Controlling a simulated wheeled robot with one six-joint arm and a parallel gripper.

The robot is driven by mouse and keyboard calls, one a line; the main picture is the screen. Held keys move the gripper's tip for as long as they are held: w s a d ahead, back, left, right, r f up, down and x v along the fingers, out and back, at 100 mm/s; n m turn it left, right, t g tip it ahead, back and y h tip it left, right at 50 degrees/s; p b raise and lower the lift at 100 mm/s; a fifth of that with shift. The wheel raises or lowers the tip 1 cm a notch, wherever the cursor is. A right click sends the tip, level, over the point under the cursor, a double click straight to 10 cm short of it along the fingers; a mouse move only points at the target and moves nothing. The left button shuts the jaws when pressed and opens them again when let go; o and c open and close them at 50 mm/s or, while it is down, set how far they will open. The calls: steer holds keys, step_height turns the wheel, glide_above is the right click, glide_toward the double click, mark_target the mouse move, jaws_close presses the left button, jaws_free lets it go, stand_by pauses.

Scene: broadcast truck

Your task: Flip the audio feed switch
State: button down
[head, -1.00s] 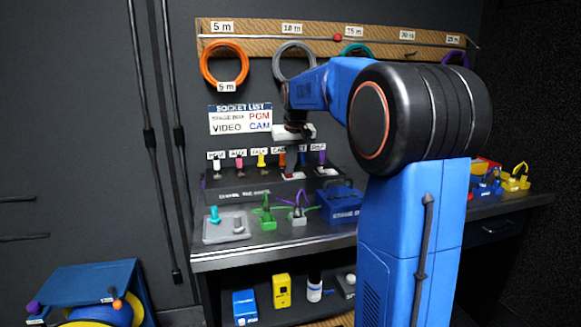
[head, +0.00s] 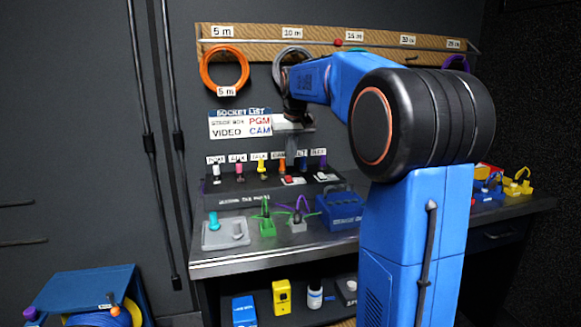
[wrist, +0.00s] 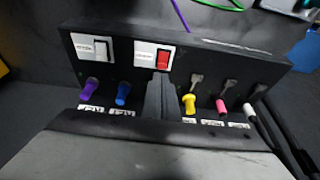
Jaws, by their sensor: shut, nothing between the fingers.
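A dark panel box (wrist: 230,60) carries two rocker switches. The red switch (wrist: 163,60) sits on a white plate near the middle; the grey-white switch (wrist: 100,47) sits on another plate to its left. Their labels are too blurred to read, so I cannot tell which is the audio feed. My gripper (wrist: 160,80) is shut and empty, its tips just below the red switch in the wrist view; contact cannot be told. In the head view my gripper (head: 291,163) points down over the panel, above the red switch (head: 291,180).
A row of coloured plugs, including purple (wrist: 88,88), blue (wrist: 123,92) and yellow (wrist: 189,103), stands beside the switches. A grey tray (head: 212,240), a green connector (head: 266,227) and a blue box (head: 343,208) sit on the bench in front of the panel.

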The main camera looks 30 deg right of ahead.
steer(key=s+v, duration=0.2)
steer(key=v, duration=0.7)
steer(key=shift+a+f, duration=0.15)
steer(key=shift+a, duration=0.15)
steer(key=s+a+f+n, duration=0.1)
steer(key=s+a+f, duration=0.4)
steer(key=s+f, duration=0.4)
steer(key=s+a+f+n, duration=0.1)
steer(key=s+a+f, duration=0.5)
steer(key=s, duration=0.8)
steer(key=s+a+f+n+t+y, duration=0.1)
steer(key=s+a+f, duration=0.5)
steer(key=s+f, duration=0.5)
steer(key=shift+s+f, duration=0.25)
steer(key=shift+f, duration=0.65)
steer(key=shift+d, duration=0.15)
